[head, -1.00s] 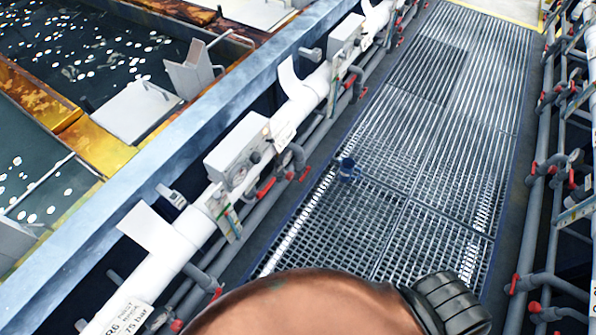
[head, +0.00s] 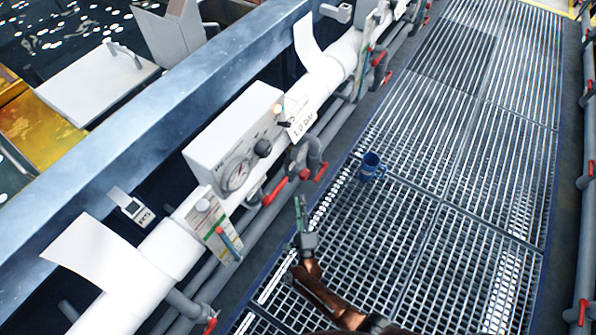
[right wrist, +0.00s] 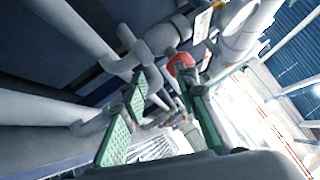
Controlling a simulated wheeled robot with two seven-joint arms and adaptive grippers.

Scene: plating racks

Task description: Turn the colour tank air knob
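A pale grey control box (head: 222,128) sits on the white pipe left of the walkway. Its face carries a round gauge (head: 236,176) and a black knob (head: 263,148). I cannot read a tank name on it. My right gripper (head: 303,228) is below and right of the box, over the grating's left side, apart from the knob. In the right wrist view its two green-padded fingers (right wrist: 162,125) stand apart with nothing between them. The knob cannot be made out there. My left gripper is not in view.
Red-handled valves (head: 275,190) and grey pipes run beside the box. One red valve part (right wrist: 182,62) shows close beyond the fingers. A card reading 1.0 bar (head: 303,120) hangs right of the box. A blue mug (head: 370,167) stands on the grating (head: 455,190), which is otherwise clear.

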